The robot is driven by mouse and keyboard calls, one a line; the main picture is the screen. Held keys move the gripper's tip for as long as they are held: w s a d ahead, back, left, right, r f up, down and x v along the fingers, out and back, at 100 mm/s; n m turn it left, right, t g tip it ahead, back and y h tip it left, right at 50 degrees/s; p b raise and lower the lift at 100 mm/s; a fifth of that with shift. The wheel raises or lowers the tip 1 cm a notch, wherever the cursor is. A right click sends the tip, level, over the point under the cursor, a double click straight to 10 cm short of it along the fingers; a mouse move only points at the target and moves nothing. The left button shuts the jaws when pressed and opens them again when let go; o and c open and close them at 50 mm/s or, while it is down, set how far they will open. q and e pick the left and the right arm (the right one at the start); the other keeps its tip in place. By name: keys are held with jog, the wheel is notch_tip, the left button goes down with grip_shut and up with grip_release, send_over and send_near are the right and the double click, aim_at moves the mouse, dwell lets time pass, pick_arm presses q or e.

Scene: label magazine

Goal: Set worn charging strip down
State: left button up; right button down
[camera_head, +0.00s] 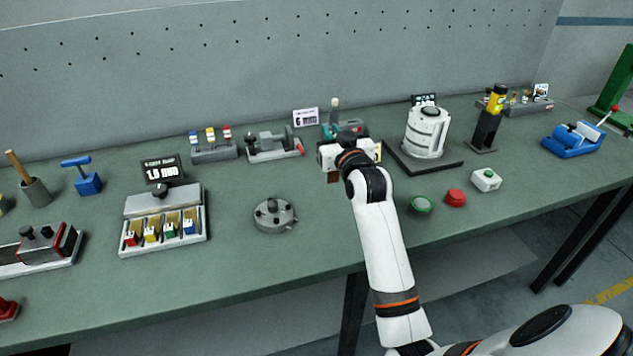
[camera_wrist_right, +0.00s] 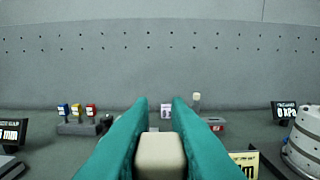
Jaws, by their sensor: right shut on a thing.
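My right gripper (camera_head: 346,130) is over the back middle of the green workbench, its arm reaching in from the lower right. In the right wrist view its two teal fingers (camera_wrist_right: 160,108) are shut on a small beige block (camera_wrist_right: 160,155), whose end faces the camera. I cannot tell for sure whether this block is the worn charging strip. In the head view the gripper and wrist hide the held thing, and its height above the bench cannot be told. My left gripper is not in view.
A round grey fixture (camera_head: 273,215) stands front left of the gripper. A white cylindrical machine (camera_head: 427,132) stands close on the right, with a green button (camera_head: 421,205) and a red button (camera_head: 455,198) before it. A clamp-like device (camera_head: 273,144) is left. Bench between is clear.

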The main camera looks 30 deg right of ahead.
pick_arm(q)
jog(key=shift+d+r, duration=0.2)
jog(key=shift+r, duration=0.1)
pick_arm(e)
notch_tip(320, 180, down, 7)
jog(key=shift+f, duration=0.15)
jog(key=shift+s, duration=0.1)
jog(key=shift+f, duration=0.15)
jog(key=c, duration=1.4)
grip_release()
jog(key=shift+o, duration=0.2)
